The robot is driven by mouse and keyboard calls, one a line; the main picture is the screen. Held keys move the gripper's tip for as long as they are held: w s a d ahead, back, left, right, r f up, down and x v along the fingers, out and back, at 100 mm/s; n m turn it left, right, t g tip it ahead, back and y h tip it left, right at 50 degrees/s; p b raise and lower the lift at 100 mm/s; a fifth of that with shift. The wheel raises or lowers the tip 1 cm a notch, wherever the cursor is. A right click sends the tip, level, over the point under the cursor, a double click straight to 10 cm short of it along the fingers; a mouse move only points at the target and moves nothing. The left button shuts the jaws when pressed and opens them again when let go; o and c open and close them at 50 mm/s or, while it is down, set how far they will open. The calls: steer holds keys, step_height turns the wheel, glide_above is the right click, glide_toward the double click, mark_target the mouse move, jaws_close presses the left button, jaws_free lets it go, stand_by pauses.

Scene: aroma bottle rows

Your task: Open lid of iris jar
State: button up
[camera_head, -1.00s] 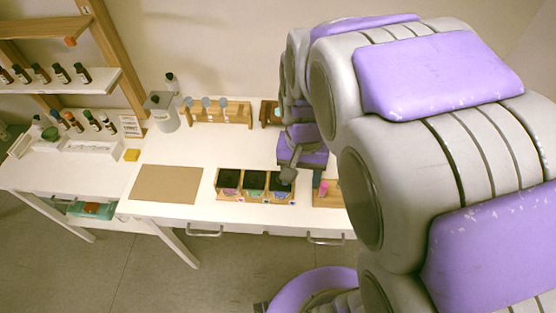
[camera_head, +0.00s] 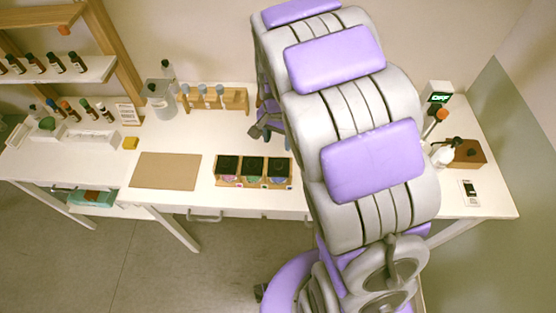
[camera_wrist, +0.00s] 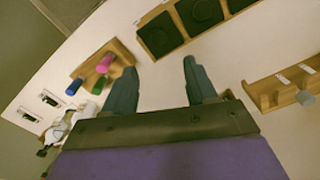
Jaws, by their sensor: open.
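Three dark-lidded jars stand in a wooden box (camera_head: 252,186) on the white table: a left jar (camera_head: 227,166), a middle jar (camera_head: 253,168) and a right jar (camera_head: 278,170). Their labels look pinkish, green and bluish; I cannot read which is iris. All three appear covered by black lids. In the head view my gripper (camera_head: 264,125) is behind the box, apart from the jars.
A brown mat (camera_head: 165,171) lies left of the box. A wooden tube rack (camera_head: 215,99) stands behind, with a grey container (camera_head: 161,101) beside it. A wooden holder with pink, green and blue pieces (camera_wrist: 95,68) shows in the wrist view. Bottles stand farther left.

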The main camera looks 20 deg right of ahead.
mark_target(278, 163)
step_height(278, 163, down, 11)
steer(key=shift+f+b, duration=0.15)
steer(key=shift+b, duration=0.25)
jaws_close()
stand_by(0.5)
